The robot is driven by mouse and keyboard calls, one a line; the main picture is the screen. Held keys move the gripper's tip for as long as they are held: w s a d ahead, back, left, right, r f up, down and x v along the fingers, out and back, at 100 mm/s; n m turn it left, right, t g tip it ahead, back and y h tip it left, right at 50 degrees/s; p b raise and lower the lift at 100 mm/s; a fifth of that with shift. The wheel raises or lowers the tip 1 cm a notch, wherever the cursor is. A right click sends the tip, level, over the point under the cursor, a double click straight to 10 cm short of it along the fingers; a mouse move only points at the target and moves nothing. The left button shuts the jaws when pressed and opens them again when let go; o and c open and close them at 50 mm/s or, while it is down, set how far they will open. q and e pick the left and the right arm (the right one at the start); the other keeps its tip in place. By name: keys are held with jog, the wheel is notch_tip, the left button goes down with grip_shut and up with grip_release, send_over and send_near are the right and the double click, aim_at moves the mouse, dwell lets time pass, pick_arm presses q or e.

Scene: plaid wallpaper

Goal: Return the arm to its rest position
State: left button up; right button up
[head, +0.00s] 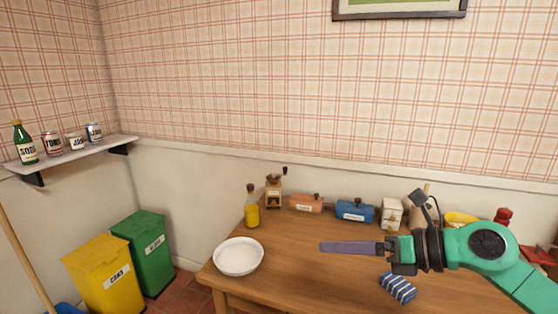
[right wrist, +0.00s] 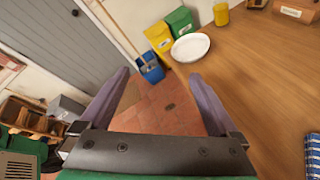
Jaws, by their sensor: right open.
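My right arm comes in from the right in the head view, and its right gripper (head: 322,247) is held over the wooden table (head: 290,262), pointing left. The gripper is open and empty. My left arm and gripper are not in view.
A white plate (head: 238,256) sits at the table's left corner, left of the fingertips. A striped cloth (head: 398,288) lies below the gripper. A bottle (head: 252,208), grinder (head: 274,192) and blue box (head: 354,211) stand behind. Yellow (head: 104,273) and green bins (head: 142,250) stand left.

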jog(key=w+a+r+m+t+y, duration=0.3)
jog(key=r+m+t, duration=0.2)
jog(key=m+t, duration=0.3)
jog(key=w+d+f+m+t+h, duration=0.3)
jog(key=d+f+m+h, duration=0.75)
jog(key=m, duration=0.85)
jog(key=s+d+f+m+g+h, duration=0.2)
jog(key=s+f+m+g+h, duration=0.1)
jog(key=f+m, duration=0.15)
jog(key=s+d+f+m+g+h, duration=0.2)
jog(key=f+m, duration=0.1)
jog(key=f, duration=0.3)
jog(key=s+a+f+m+g, duration=0.1)
jog(key=s+f+m+g, duration=0.4)
jog(key=s+f+g, duration=0.9)
jog(key=s+f+t+b, duration=0.2)
jog(key=s+f+b, duration=0.15)
jog(key=f, duration=1.35)
jog(key=s+f+t+b, duration=0.1)
jog(key=s+f+b, duration=0.25)
jog(key=f, duration=1.25)
jog(key=s+d+f+g+b, duration=0.1)
jog(key=s+d+f+b, duration=0.2)
jog(key=s+f, duration=1.25)
notch_tip(320, 180, up, 13)
jog(key=p, duration=1.3)
jog(key=shift+s+n+y, duration=0.35)
jog(key=shift+s, duration=0.05)
